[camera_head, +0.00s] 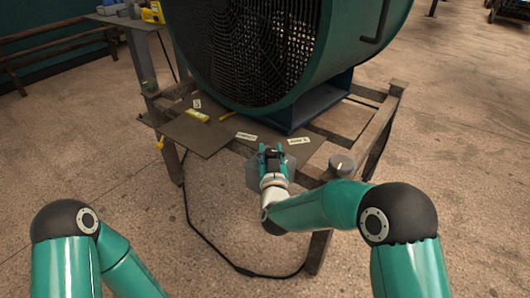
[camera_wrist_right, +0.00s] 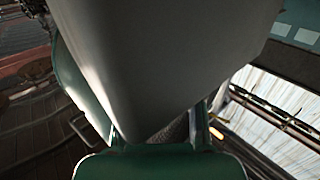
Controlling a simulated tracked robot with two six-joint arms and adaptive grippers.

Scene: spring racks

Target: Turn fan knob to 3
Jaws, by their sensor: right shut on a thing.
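The large green fan (camera_head: 275,60) with a dark mesh front stands on a wooden table. My right gripper (camera_head: 272,152) is at the table's near edge, below the fan, and is shut on a grey thing (camera_wrist_right: 160,60). This thing fills much of the right wrist view, between the green fingers. I cannot tell whether it is the fan knob; its markings are hidden. A round grey piece (camera_head: 341,166) with a light mark on top sits at the table's near right corner, apart from the gripper. My left gripper is out of view; only the left arm shows.
The wooden table (camera_head: 381,124) carries pale label cards (camera_head: 299,141) and a yellow item (camera_head: 197,116). A dark cable (camera_head: 205,238) hangs to the floor. Another table (camera_head: 120,18) stands at the back left.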

